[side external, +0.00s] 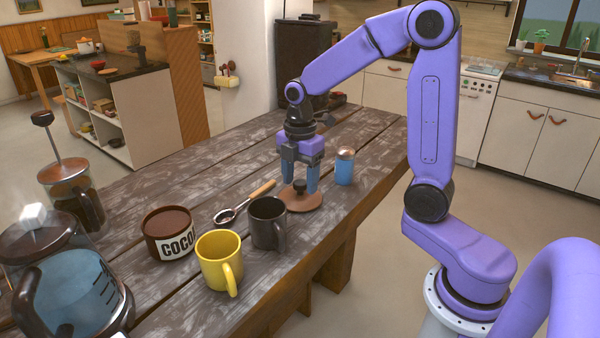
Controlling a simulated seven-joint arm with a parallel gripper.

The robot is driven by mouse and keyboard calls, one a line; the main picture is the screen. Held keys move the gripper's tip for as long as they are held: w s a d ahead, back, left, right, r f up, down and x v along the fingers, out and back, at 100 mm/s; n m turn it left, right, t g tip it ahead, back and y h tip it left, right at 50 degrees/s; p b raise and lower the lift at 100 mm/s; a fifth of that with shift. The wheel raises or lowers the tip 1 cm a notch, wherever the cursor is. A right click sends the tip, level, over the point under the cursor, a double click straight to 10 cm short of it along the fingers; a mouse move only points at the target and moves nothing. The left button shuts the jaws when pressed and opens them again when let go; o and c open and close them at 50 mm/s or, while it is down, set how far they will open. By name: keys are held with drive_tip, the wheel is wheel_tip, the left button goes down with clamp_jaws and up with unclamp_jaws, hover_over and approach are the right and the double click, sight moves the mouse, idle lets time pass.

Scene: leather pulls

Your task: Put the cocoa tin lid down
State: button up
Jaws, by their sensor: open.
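The cocoa tin lid (306,201) is a flat brown disc with a dark knob, and it appears to lie flat on the wooden table. My gripper (299,184) points down over it, with its blue fingers open on either side of the knob. Whether a finger touches the knob or the disc cannot be told. The cocoa tin (178,245), brown with a white COCOA label, stands uncovered at the left, apart from the lid, with brown contents showing.
A dark mug (267,228) and a yellow mug (218,262) stand between tin and lid. A spoon (245,202) lies behind them. A blue shaker (344,170) stands close right of the lid. A kettle (70,290) and a French press (72,190) are at the left.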

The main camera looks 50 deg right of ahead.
sight(300, 182)
wheel_tip(300, 182, up, 12)
drive_tip(key=s+a+f+m, duration=0.2)
drive_tip(key=s+f, duration=0.4)
drive_tip(key=s, duration=0.6)
drive_tip(key=s+a+f+m, duration=0.3)
drive_tip(key=s+a+f, duration=0.2)
drive_tip(key=s, duration=0.6)
drive_tip(key=shift+s+a+f, duration=0.15)
drive_tip(key=shift+s+f, duration=0.2)
